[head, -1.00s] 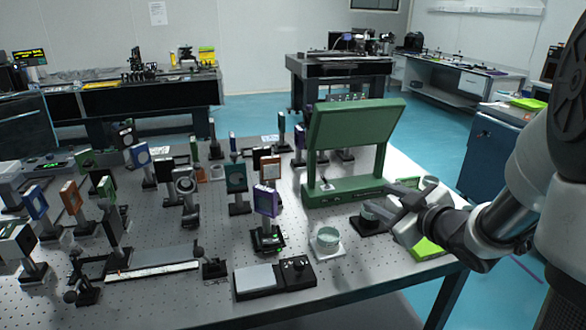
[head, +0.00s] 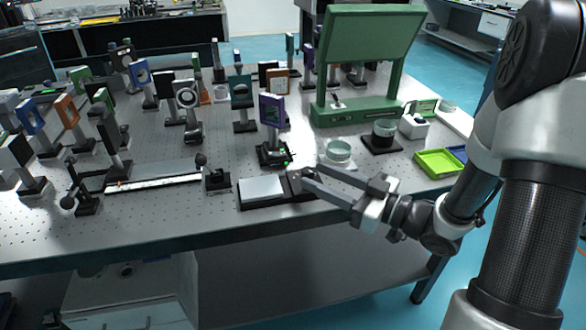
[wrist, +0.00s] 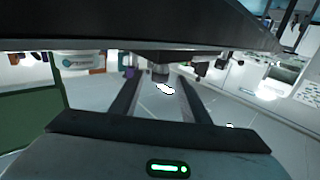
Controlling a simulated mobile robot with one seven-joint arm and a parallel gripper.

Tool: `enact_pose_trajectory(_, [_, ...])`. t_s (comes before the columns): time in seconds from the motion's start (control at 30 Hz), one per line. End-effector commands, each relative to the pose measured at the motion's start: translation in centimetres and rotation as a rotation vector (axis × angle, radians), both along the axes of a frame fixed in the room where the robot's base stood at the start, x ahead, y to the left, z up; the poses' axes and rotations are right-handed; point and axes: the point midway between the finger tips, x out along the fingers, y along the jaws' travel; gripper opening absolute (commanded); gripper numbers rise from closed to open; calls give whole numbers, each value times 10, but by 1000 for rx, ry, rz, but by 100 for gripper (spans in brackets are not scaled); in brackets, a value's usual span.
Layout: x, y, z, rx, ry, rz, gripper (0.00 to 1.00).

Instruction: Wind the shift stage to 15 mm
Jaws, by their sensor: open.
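The picture does not name the shift stage. A small black stage (head: 272,156) with a green light carries a purple-framed optic (head: 272,110) near the table's middle. In front of it lies a low unit with a pale grey plate (head: 262,188) and a black block at its right end. My gripper (head: 312,179) is open at this black block, its fingers covering part of it. In the wrist view, a dark round knob-like part (wrist: 160,72) shows between and beyond the fingertips (wrist: 158,84). I cannot tell whether the fingers touch anything.
A glass dish (head: 338,152) stands close behind my gripper. A dark-based jar (head: 384,133), a green tray (head: 440,163) and a large green panel stand (head: 365,55) are farther right and back. A scaled rail (head: 153,182) lies left. Many post-mounted optics crowd the left and back.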

Motion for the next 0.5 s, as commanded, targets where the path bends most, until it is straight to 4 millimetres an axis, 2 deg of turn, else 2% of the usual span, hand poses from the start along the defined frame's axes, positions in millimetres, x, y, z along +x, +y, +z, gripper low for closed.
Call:
enact_pose_trajectory(0.1, [13,23,-1,0,-2,5,42])
enact_pose_trajectory(0.23, [26,43,-1,1,-3,4,42])
enact_pose_trajectory(0.5, [41,63,0,-1,-1,0,42])
